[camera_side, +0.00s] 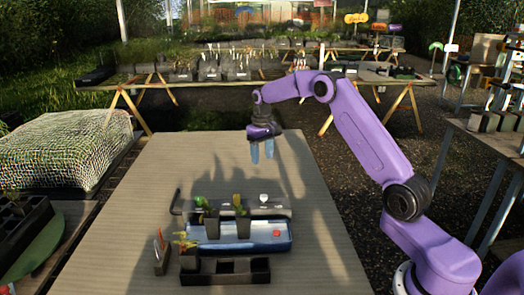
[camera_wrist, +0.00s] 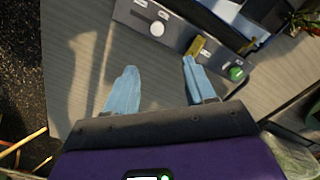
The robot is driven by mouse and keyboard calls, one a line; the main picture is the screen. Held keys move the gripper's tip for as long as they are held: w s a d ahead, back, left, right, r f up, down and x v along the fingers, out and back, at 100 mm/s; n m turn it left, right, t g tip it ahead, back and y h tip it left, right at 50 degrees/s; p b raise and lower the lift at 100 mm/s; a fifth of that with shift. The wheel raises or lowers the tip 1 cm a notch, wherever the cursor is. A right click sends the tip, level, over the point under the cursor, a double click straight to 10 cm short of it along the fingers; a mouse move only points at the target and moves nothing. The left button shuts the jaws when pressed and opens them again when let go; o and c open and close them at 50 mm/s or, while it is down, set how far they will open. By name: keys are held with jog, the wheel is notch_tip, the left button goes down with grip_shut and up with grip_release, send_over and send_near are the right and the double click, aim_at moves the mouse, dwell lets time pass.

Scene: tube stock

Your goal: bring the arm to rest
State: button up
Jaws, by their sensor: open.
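My gripper (camera_side: 262,153) hangs above the far part of the table (camera_side: 170,160), with its two pale blue fingers pointing down. In the wrist view my gripper (camera_wrist: 158,88) has its fingers spread apart with nothing between them. It is apart from everything on the table. My purple arm reaches in from the right side and bends down at the wrist.
A grey panel (camera_wrist: 134,17) with a white knob (camera_wrist: 157,28) and green knob (camera_wrist: 236,73) lies before the gripper. A blue tray (camera_side: 270,243) holds dark pots (camera_side: 243,226). A black tray (camera_side: 262,271) stands nearer. The table's far end is clear.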

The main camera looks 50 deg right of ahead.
jog(key=shift+r, duration=0.7)
jog(key=s+a+r+n, duration=0.3)
jog(key=s+a, duration=0.6)
jog(key=a, duration=0.2)
jog(key=s+a+r+n, duration=0.35)
jog(key=s+a, duration=0.45)
jog(key=a, duration=0.3)
jog(key=s+f+n, duration=0.1)
jog(key=s+n, duration=0.2)
jog(key=s, duration=1)
jog(key=s+d+f+n, duration=0.1)
jog(key=s+n, duration=0.3)
jog(key=s, duration=0.9)
jog(key=shift+s+d+f, duration=0.25)
jog(key=shift+s+f, duration=0.05)
jog(key=shift+s, duration=0.05)
